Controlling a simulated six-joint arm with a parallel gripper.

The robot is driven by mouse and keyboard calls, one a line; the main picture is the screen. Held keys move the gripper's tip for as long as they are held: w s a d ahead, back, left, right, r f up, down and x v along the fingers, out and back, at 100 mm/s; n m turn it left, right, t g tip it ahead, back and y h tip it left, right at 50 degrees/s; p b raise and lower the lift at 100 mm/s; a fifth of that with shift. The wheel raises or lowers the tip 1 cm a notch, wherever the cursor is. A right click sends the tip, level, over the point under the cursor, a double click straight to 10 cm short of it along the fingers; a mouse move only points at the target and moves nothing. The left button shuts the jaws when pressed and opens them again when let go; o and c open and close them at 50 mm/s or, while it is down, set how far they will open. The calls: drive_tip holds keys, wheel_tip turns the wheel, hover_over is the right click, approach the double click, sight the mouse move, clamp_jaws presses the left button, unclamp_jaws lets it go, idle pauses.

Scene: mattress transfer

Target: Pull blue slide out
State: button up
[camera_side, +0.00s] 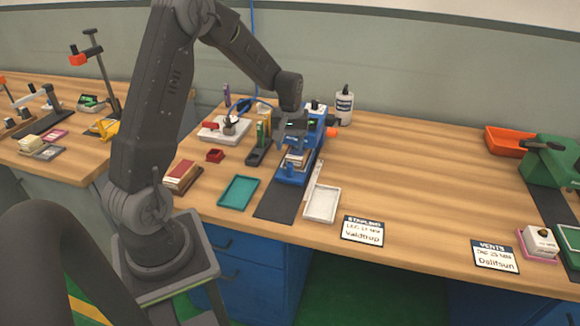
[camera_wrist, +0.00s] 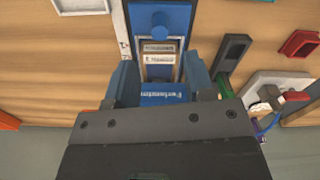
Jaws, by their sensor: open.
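A blue fixture (camera_side: 315,138) stands on the bench, with a blue slide (camera_side: 291,179) at its near end. In the wrist view the slide (camera_wrist: 175,15) is at the top, with a round blue knob (camera_wrist: 159,25) on it. A small stack (camera_wrist: 159,55) with pale labels and a brown edge sits in the fixture beside the slide. My gripper (camera_side: 297,133) is above the rear part of the fixture. In the wrist view its open fingers (camera_wrist: 160,75) are either side of the fixture, with nothing visibly held; whether they touch it is unclear.
A dark mat (camera_side: 277,206) lies in front of the fixture, between a teal tray (camera_side: 239,191) and a white tray (camera_side: 322,204). A white bottle (camera_side: 344,104) stands behind. A black holder (camera_side: 259,154) is close on the left. The bench to the right is mostly clear.

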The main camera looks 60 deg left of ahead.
sight(290, 165)
wheel_tip(290, 165, down, 8)
drive_tip(key=shift+f, duration=0.15)
idle(0.3)
clamp_jaws()
idle(0.4)
